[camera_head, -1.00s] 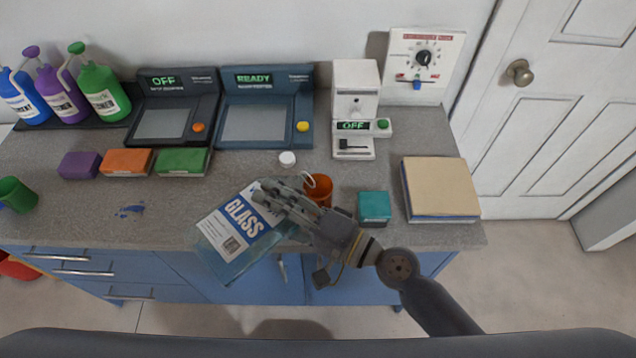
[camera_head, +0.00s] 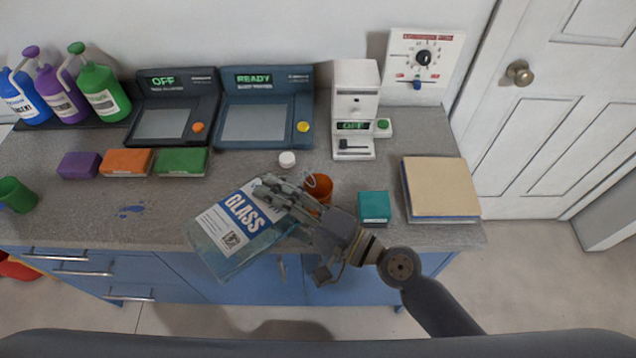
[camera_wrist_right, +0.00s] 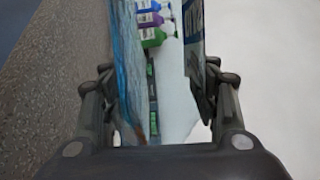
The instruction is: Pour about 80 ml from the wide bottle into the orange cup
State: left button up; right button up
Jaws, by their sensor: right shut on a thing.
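The wide bottle (camera_head: 226,246) is a clear bluish bottle with a white and blue label reading GLASS. It is tilted, its neck end towards the orange cup (camera_head: 321,187). My right gripper (camera_head: 274,192) is shut on the bottle and holds it over the front edge of the counter. I cannot see any liquid stream or the level in the cup. My left gripper is not in view.
A white cap (camera_head: 287,159) lies behind the cup. A teal box (camera_head: 374,207) and a book (camera_head: 440,187) are to its right. A white dispenser (camera_head: 354,105) and two dark devices (camera_head: 262,120) stand behind. A green cup (camera_head: 16,194) is far left.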

jog(key=shift+s+a+r, duration=0.1)
jog(key=shift+r, duration=0.1)
dwell(0.4)
jog(key=shift+s, duration=0.1)
jog(key=shift+s+a+m, duration=0.25)
jog(key=shift+a+m, duration=0.05)
jog(key=shift+a, duration=0.05)
jog(key=shift+s+a, duration=0.1)
jog(key=shift+r+m, duration=0.4)
dwell(1.7)
jog(key=f+n, duration=0.1)
jog(key=n, duration=0.1)
jog(key=f+n, duration=0.2)
jog(key=shift+s+a+f+h+p, duration=0.2)
jog(key=shift+h+p, duration=0.1)
jog(key=shift+p, duration=0.05)
jog(key=shift+s+a+f+n+g+p, duration=0.15)
jog(key=shift+f+n+g+p, duration=0.15)
jog(key=shift+n+p, duration=0.25)
jog(key=shift+s+a+f+n, duration=0.1)
jog(key=shift+f+n, duration=0.15)
dwell(0.9)
